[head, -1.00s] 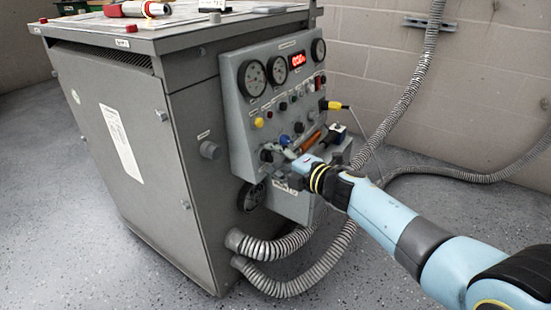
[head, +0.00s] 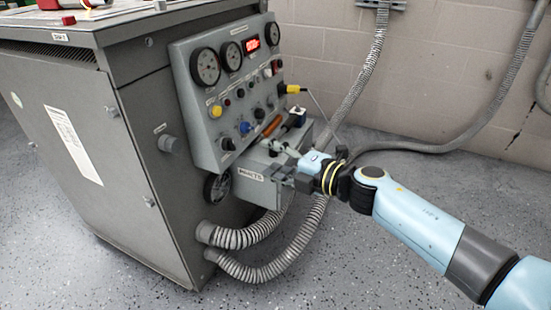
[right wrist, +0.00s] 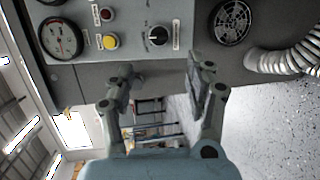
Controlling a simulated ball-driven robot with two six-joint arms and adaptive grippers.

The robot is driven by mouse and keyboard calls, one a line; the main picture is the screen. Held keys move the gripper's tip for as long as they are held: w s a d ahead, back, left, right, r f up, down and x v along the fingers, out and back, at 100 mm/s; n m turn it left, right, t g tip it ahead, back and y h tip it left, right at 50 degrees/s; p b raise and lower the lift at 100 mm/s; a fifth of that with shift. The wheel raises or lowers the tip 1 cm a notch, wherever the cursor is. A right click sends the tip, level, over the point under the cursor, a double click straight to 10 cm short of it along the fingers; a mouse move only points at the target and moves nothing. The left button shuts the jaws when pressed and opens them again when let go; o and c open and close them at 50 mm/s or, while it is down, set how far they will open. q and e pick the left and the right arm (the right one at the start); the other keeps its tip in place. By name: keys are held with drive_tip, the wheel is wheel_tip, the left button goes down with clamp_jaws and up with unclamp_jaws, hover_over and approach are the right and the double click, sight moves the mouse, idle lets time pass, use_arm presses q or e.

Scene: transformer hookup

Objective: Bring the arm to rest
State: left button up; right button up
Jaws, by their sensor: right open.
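My right gripper (head: 274,164) is at the front of the grey cabinet's control panel (head: 207,111), beside the small labelled box (head: 251,185) below it. The arm reaches in from the lower right. In the right wrist view the two fingers of the gripper (right wrist: 158,88) stand wide apart with nothing between them. The panel, with a black knob (right wrist: 157,36) and a yellow button (right wrist: 110,42), shows beyond the fingers. My left gripper is not in view.
A yellow plug (head: 293,89) sits at the panel's right edge. Ribbed hoses (head: 262,269) hang below.

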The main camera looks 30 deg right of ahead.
drive_tip(key=shift+s+d+r, duration=0.1)
drive_tip(key=shift+s+d, duration=0.05)
drive_tip(key=shift+s, duration=0.1)
idle(0.3)
drive_tip(key=s+d+f+m+g+h, duration=0.3)
drive_tip(key=s+f+m, duration=0.3)
drive_tip(key=s+f, duration=0.5)
drive_tip(key=s+d+f+m+g+h, duration=0.3)
drive_tip(key=s+f+m, duration=0.4)
drive_tip(key=s, duration=0.5)
drive_tip(key=s+d+f+m+g+h, duration=0.35)
drive_tip(key=s+f+m, duration=0.25)
drive_tip(key=s+f, duration=0.55)
drive_tip(key=s+a+f+m+g+y, duration=0.2)
drive_tip(key=s+m+g, duration=0.25)
drive_tip(key=s, duration=0.65)
use_arm(q)
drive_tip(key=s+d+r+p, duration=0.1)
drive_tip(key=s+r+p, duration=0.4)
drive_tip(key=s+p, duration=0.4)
drive_tip(key=p, duration=0.4)
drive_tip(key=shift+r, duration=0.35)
use_arm(e)
drive_tip(key=s+r, duration=0.5)
drive_tip(key=s, duration=0.4)
drive_tip(key=shift+a+r, duration=0.3)
drive_tip(key=shift+a, duration=0.1)
